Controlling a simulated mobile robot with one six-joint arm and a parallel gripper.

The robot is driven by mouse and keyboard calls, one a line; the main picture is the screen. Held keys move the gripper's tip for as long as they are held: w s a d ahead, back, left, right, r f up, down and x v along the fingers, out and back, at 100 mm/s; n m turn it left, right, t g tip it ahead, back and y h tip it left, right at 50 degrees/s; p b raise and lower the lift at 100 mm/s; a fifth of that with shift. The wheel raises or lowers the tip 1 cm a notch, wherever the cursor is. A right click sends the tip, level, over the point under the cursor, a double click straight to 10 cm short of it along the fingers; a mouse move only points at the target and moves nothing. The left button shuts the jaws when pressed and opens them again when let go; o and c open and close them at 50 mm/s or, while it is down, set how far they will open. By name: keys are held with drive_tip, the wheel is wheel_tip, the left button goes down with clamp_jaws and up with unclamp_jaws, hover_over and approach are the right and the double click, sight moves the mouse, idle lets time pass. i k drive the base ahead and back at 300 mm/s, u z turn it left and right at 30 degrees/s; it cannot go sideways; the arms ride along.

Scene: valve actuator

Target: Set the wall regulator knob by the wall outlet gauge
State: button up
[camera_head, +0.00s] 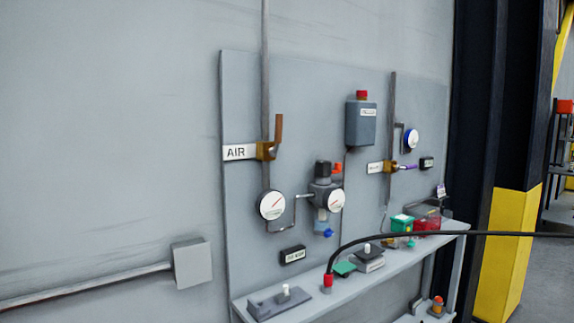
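The wall regulator (319,190) is a grey body on the grey wall panel, right of the pipe. Its black knob (322,168) stands on top. A white round gauge (336,200) with a red needle sits on the regulator's front right. A second white gauge (271,205) with a red needle sits to the left at the foot of the pipe. Neither gauge's scale is readable here, and no label tells which is the outlet. A blue part (328,232) hangs below the regulator. My gripper is not in view.
A valve with an upright brown handle (278,129) and AIR sign (239,152) is above left. A grey box (361,124) is above right. A shelf (318,302) below carries several small items. A black hose (420,235) runs off right.

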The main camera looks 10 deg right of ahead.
sight(323, 167)
drive_tip(key=z, duration=0.1)
drive_tip(key=i, duration=1.05)
drive_tip(key=z, duration=0.65)
